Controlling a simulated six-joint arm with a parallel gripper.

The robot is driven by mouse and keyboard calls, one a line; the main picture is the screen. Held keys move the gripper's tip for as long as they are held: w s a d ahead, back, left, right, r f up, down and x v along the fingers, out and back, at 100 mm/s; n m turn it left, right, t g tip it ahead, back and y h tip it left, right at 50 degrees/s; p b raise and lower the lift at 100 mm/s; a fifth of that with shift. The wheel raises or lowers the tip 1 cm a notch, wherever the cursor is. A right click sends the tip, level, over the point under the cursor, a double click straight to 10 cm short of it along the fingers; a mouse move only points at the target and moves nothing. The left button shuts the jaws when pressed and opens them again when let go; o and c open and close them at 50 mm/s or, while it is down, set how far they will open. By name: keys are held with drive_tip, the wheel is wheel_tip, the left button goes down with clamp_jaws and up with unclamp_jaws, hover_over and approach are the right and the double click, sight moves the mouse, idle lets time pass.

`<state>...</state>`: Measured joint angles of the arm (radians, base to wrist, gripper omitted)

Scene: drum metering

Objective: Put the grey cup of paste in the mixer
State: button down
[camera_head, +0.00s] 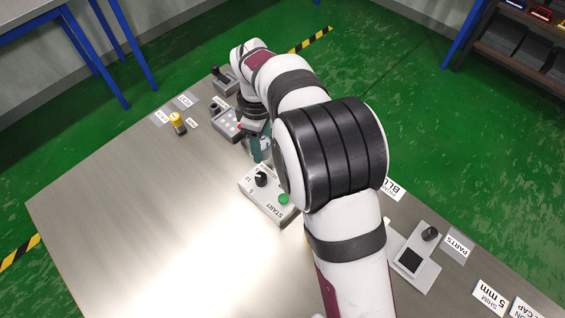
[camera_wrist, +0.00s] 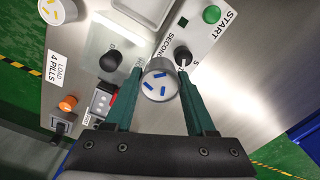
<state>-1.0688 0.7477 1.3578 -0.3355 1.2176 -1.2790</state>
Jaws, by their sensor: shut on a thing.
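My gripper (camera_wrist: 161,76) has two green fingers closed on the sides of a small round grey cup (camera_wrist: 160,84). In the wrist view several short blue pieces show in its light top; I cannot make out paste. In the head view the green fingers of my gripper (camera_head: 261,150) show just beyond the START control box (camera_head: 268,196), partly behind my arm. The cup cannot be made out clearly there. In the wrist view the cup is close to the black dial (camera_wrist: 183,57) of that box; I cannot tell whether they touch. I cannot identify the mixer in either view.
Another round container with yellow pieces (camera_wrist: 57,11) is at the wrist view's top left. A black knob (camera_wrist: 110,61) stands on a pale plate nearby. A yellow-topped cylinder (camera_head: 177,122) stands on the table. The table's left and front (camera_head: 130,225) are clear.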

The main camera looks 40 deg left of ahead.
drive_tip(key=w+d, duration=0.5)
drive_tip(key=d, duration=0.4)
drive_tip(key=w+d, duration=0.5)
drive_tip(key=d, duration=0.4)
drive_tip(key=shift+m, duration=0.3)
drive_tip(key=s+a+f, duration=0.1)
drive_tip(key=a+f, duration=0.1)
drive_tip(key=a, duration=0.1)
drive_tip(key=s+a+f, duration=0.1)
drive_tip(key=a+f, duration=0.1)
drive_tip(key=a, duration=0.1)
drive_tip(key=s+a+f, duration=0.1)
drive_tip(key=a+f, duration=0.1)
drive_tip(key=a, duration=0.2)
drive_tip(key=shift+s+a+f, duration=0.1)
drive_tip(key=shift+a+f, duration=0.1)
drive_tip(key=shift+f, duration=0.9)
drive_tip(key=shift+a+f, duration=0.15)
drive_tip(key=shift+f, duration=0.95)
drive_tip(key=shift+f, duration=0.1)
drive_tip(key=c, duration=0.5)
unclamp_jaws()
